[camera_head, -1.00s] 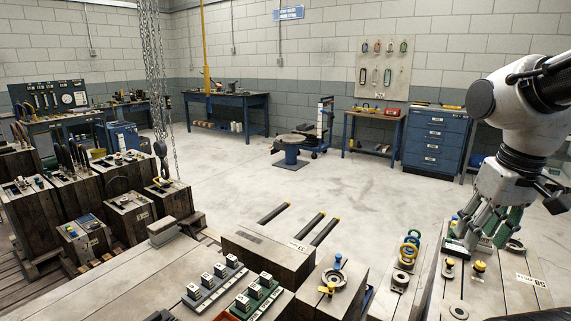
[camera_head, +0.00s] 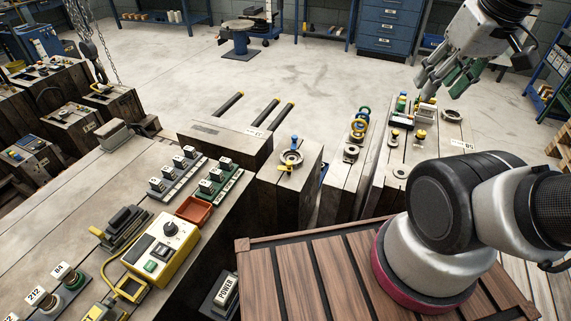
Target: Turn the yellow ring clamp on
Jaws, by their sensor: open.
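Several things are partly yellow, and I cannot tell for sure which is the ring clamp. A grey ring fitting (camera_head: 290,159) with a blue knob and a small yellow lever (camera_head: 286,169) sits on the middle block. A yellow upright ring (camera_head: 356,138) stands with green and blue ones on the block to its right. A yellow control box (camera_head: 160,248) with a black dial and green and white buttons lies at lower left, beside a yellow square loop (camera_head: 131,288). My gripper (camera_head: 444,88) is open and empty, above the far right block, apart from all of these.
My gripper is near yellow-topped knobs (camera_head: 419,137) on the right block. An orange-red tray (camera_head: 195,210), rows of white-labelled switches (camera_head: 218,182) and a POWER box (camera_head: 225,291) are at left and front.

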